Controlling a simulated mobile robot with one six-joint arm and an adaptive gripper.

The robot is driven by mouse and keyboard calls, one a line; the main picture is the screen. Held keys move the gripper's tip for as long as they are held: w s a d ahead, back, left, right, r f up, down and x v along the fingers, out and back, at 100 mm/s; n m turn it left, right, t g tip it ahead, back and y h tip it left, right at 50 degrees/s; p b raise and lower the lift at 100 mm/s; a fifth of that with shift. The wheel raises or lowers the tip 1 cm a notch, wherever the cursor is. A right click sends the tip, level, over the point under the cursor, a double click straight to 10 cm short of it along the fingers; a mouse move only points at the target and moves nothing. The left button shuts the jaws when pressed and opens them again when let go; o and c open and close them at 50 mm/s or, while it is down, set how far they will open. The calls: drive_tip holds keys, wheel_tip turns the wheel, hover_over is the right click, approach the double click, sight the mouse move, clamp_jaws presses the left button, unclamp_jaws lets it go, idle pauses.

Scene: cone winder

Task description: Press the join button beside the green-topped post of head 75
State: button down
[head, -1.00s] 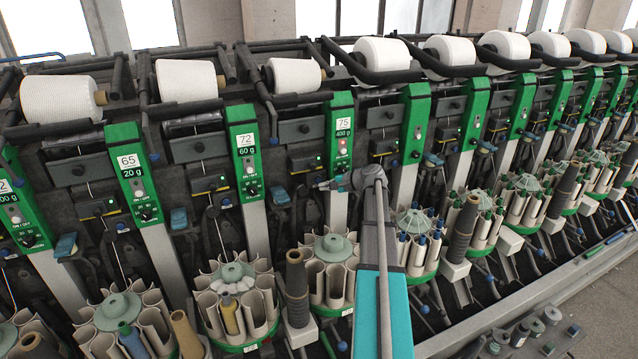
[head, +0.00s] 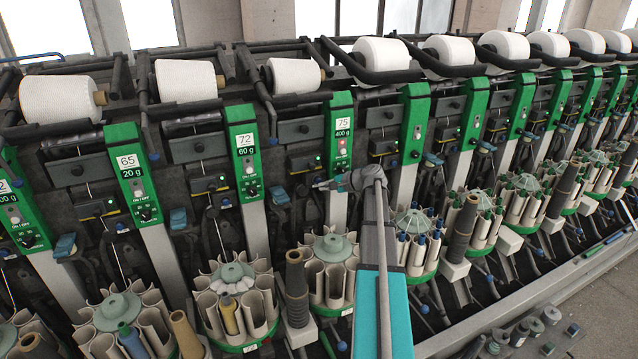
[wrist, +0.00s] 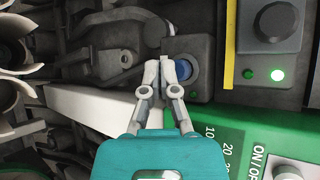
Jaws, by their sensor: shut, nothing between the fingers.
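The green-topped post of head 75 (head: 341,112) stands mid-picture in the head view, with its number plate, a red patch and a knob. My gripper (head: 322,185) is at its lower end, small in this view. In the wrist view my gripper (wrist: 166,66) is shut and empty, its two fingertips together. A round blue button (wrist: 186,70) on a dark grey housing (wrist: 202,50) is just right of the fingertips, which cover its left part. I cannot tell whether they touch it. The post's green face (wrist: 225,145) shows at the lower right.
In the head view, post 72 (head: 245,145) stands to the left, and a bobbin magazine (head: 331,265) is below my gripper.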

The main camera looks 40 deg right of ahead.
drive_tip(key=shift+w, duration=0.15)
drive_tip(key=shift+w+d, duration=0.1)
drive_tip(key=shift+w, duration=0.15)
drive_tip(key=shift+w+d, duration=0.1)
drive_tip(key=shift+w, duration=0.4)
idle(1.1)
drive_tip(key=shift+s, duration=0.2)
drive_tip(key=shift+s+a, duration=0.25)
drive_tip(key=shift+s, duration=0.45)
idle(0.3)
drive_tip(key=shift+s+a, duration=0.2)
drive_tip(key=shift+s, duration=0.6)
drive_tip(key=shift+s+a, duration=0.15)
drive_tip(key=shift+s, duration=0.7)
drive_tip(key=shift+s+a, duration=0.2)
drive_tip(key=shift+s, duration=0.6)
